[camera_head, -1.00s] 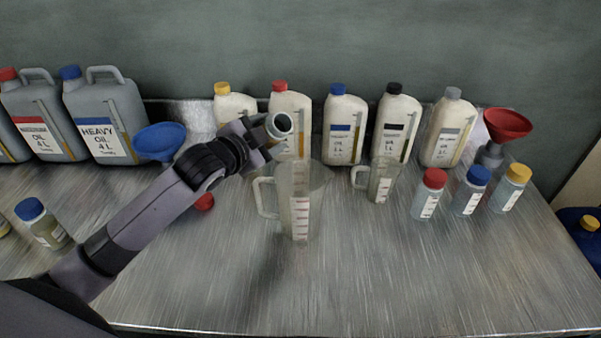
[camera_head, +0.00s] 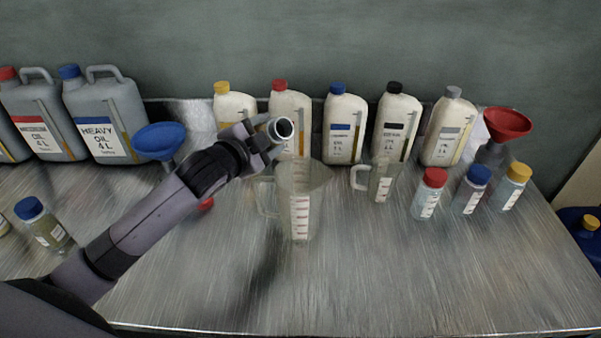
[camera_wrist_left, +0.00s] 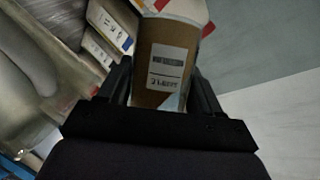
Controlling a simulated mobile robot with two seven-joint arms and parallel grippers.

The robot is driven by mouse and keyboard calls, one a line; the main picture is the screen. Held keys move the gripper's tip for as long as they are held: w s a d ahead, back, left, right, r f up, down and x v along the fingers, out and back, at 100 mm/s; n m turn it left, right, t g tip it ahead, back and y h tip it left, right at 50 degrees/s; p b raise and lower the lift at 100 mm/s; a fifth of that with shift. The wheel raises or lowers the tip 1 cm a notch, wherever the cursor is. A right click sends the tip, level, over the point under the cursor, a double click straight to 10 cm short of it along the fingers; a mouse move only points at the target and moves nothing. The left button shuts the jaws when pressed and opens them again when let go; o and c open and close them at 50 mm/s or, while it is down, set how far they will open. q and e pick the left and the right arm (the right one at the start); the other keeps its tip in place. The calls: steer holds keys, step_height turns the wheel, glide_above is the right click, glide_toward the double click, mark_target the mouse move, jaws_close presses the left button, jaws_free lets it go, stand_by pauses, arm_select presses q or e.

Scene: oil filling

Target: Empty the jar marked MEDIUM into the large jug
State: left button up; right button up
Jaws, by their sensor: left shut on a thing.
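My left gripper (camera_head: 262,138) is shut on an open jar (camera_head: 280,129), just above and left of the large jug's rim. The jar is tilted, with its round mouth towards the head camera. In the left wrist view the jar (camera_wrist_left: 165,65) sits between both fingers (camera_wrist_left: 160,88) and shows brown contents and a white label too blurred to read surely. The large clear jug (camera_head: 301,215), with red graduation marks, stands upright on the table and looks empty. No stream of oil is visible. My right gripper is not in view.
A red cap (camera_head: 205,204) lies beside my left arm. A small jug (camera_head: 382,185) and several capped jars stand to the right. Oil bottles (camera_head: 343,128) line the back, with a blue funnel (camera_head: 158,140) left and a red funnel (camera_head: 507,123) right. The front table (camera_head: 400,285) is clear.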

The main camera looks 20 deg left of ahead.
mark_target(272, 121)
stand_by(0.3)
arm_select(q)
steer(key=shift+w+a+r+m+t+y+b, duration=0.15)
steer(key=shift+r+m+t+y+b, duration=0.25)
steer(key=shift+m+b, duration=0.65)
steer(key=shift+f+m+t+b, duration=0.15)
steer(key=shift+m+t+b, duration=0.3)
steer(key=shift+b, duration=1.1)
steer(key=shift+s+d+r+m+t+b, duration=0.3)
steer(key=shift+d+r+m+b, duration=0.3)
steer(key=shift+m+b, duration=0.35)
steer(key=shift+s+r+m+t, duration=0.1)
steer(key=shift+r+m+t, duration=0.25)
steer(key=shift+r+m, duration=0.25)
stand_by(0.8)
steer(key=shift+s+d+f+m+t+b, duration=0.1)
steer(key=shift+d+f+m+t+b, duration=0.2)
steer(key=shift+m, duration=0.55)
stand_by(0.6)
steer(key=shift+s+d+r+m+t, duration=0.15)
steer(key=shift+r+m+t, duration=0.15)
steer(key=shift+r+m, duration=0.35)
stand_by(0.7)
